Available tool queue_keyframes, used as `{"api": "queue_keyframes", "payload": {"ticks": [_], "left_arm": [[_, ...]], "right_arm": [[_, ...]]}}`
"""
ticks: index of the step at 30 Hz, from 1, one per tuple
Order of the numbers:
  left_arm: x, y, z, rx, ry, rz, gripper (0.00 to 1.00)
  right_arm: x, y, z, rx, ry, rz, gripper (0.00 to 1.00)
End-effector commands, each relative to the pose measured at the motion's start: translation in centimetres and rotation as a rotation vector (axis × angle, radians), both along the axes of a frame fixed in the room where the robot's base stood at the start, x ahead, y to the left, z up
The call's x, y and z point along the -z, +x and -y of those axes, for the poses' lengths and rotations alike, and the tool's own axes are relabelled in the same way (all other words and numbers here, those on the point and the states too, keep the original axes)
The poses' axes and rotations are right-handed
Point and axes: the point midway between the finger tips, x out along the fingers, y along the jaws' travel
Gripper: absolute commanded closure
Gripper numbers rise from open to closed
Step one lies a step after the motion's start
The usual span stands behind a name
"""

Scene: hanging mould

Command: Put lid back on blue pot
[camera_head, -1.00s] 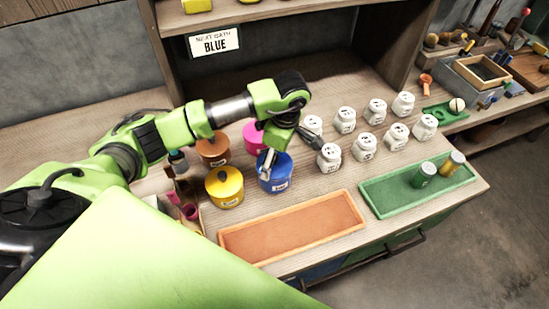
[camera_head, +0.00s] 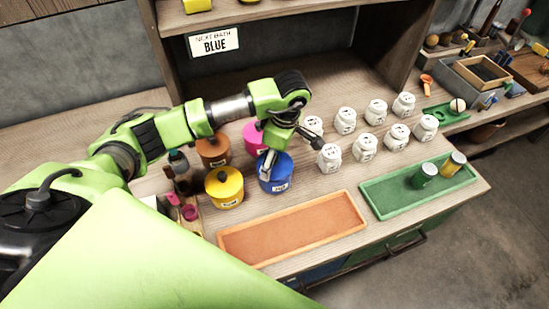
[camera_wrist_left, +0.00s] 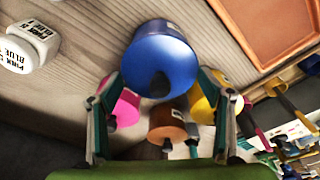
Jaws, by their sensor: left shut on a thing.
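The blue pot (camera_head: 275,183) stands on the bench between the yellow pot and the white jars. In the left wrist view, its blue lid (camera_wrist_left: 140,62) with a dark knob faces the camera, and the labelled pot body (camera_wrist_left: 172,30) shows behind it. My left gripper (camera_head: 276,162) is over the pot. In the wrist view its fingers (camera_wrist_left: 159,82) lie on opposite sides of the lid, shut on its rim. The lid appears at the pot's top; I cannot tell whether a small gap is left. My right gripper is out of view.
Close by stand a yellow pot (camera_head: 224,190), a pink pot (camera_head: 252,135) and a brown pot (camera_head: 213,152). White jars (camera_head: 330,157) stand to the right. An orange tray (camera_head: 290,229) and a green tray (camera_head: 395,207) lie in front.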

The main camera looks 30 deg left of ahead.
Motion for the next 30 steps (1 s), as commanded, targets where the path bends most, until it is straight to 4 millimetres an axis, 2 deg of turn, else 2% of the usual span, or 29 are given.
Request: {"api": "queue_keyframes", "payload": {"ticks": [30], "left_arm": [[0.32,-0.02,0.01,0.000,0.000,0.000,0.49]], "right_arm": [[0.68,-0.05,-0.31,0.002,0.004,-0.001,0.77]]}}
